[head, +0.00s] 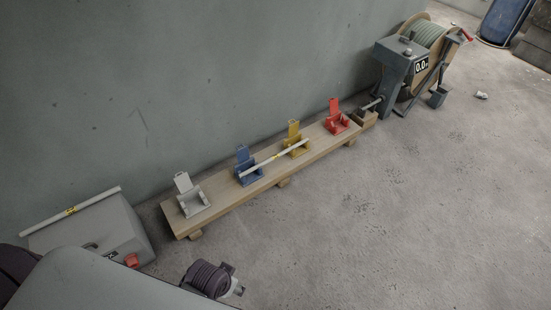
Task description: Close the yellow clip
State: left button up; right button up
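The yellow clip (294,132) stands on a wooden beam against the wall, third from the left. Its flap is raised upright at the back, so it is open. A white conduit rod (258,166) with a yellow band near its middle lies across the blue clip (246,160) and the yellow clip, its right end at the yellow clip's base. How deep the rod sits in the yellow clip is too small to tell.
The white clip (186,190) and red clip (335,113) on the beam (229,199) also have raised flaps. A reel machine (395,72) stands at the beam's right end. A grey box (128,228) bearing another rod (93,202) is at left. The floor in front is mostly clear.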

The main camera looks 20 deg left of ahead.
aim_at(294, 129)
jog(key=i+j+z, duration=0.4)
jog(key=i+j, duration=0.45)
jog(key=i, duration=0.15)
